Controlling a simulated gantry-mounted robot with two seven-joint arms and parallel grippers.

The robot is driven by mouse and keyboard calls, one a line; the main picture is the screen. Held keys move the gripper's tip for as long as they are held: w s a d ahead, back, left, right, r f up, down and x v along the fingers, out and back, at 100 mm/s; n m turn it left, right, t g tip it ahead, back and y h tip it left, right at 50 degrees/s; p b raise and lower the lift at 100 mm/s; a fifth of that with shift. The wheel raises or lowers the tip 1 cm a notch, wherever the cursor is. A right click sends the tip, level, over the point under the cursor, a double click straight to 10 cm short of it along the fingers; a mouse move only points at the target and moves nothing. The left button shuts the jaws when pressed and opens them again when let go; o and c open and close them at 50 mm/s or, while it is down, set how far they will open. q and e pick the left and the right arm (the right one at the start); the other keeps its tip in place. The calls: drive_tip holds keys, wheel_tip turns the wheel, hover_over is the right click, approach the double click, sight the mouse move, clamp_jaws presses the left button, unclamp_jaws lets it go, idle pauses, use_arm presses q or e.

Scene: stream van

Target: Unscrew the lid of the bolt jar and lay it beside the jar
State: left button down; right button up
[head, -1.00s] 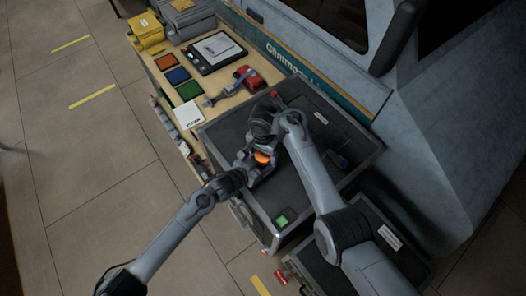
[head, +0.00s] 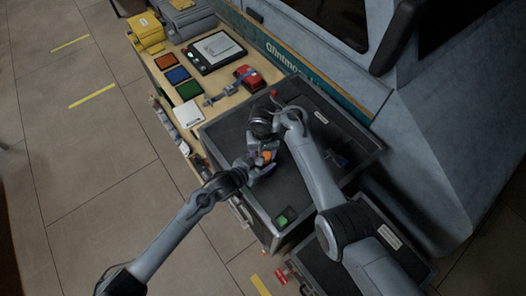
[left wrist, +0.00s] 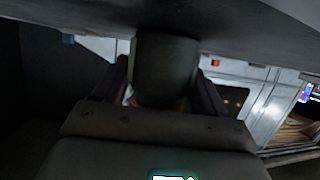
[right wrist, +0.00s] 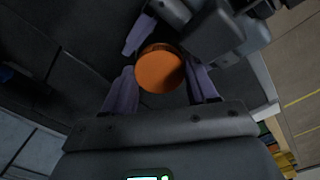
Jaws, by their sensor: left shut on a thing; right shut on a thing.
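The bolt jar's orange lid (head: 267,155) shows between my two grippers over the dark case top. In the right wrist view the round lid (right wrist: 160,71) sits between the fingers of my right gripper (right wrist: 163,88), which is shut on it from above. My left gripper (head: 259,163) is shut on the jar from the side. In the left wrist view the dark jar body (left wrist: 165,65) stands between its fingers, with a sliver of orange at its edge. The jar body is hidden in the head view. I cannot tell whether the lid is apart from the jar.
The black case top (head: 300,180) has free room around the jar. A green square (head: 282,220) lies near its front corner and a dark blue item (head: 340,160) to the right. A tan table (head: 207,98) with coloured squares and a red tool (head: 247,78) adjoins. The van stands behind.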

drive_tip(key=o, duration=1.2)
drive_tip(key=shift+c, duration=0.2)
